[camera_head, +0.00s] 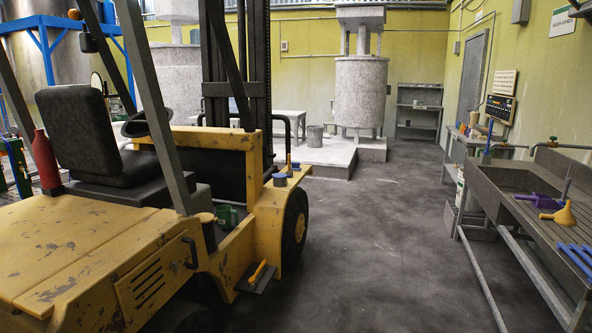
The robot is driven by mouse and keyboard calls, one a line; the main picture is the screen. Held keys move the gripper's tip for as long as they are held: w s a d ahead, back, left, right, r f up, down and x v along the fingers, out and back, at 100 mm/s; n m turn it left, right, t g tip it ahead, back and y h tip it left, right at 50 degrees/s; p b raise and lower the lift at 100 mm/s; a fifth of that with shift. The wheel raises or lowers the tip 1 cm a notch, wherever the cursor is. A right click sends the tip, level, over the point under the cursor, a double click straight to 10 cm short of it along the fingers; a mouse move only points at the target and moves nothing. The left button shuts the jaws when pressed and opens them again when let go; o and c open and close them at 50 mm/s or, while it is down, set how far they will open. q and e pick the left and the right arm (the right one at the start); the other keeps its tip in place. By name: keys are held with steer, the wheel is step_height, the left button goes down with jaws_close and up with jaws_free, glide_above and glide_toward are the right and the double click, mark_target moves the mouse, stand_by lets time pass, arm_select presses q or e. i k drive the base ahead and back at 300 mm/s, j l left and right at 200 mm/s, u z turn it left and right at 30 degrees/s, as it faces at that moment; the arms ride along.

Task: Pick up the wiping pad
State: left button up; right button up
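I cannot make out a wiping pad for certain in the head view. A small blue piece (280,178) sits on the front fender of the yellow forklift (70,250), too small to identify. Neither of my grippers is in view.
A grey sink bench (490,187) stands at the right with a purple scoop (540,201), a yellow funnel (561,215) and blue bars (578,258). A grey press (360,90) stands on a low plinth at the back. The dark floor (390,240) between forklift and bench is clear.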

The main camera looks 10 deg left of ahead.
mark_target(295, 165)
steer(key=i+z, duration=0.15)
steer(key=i, duration=4.15)
steer(key=i+l+u, duration=0.15)
steer(key=i, duration=0.95)
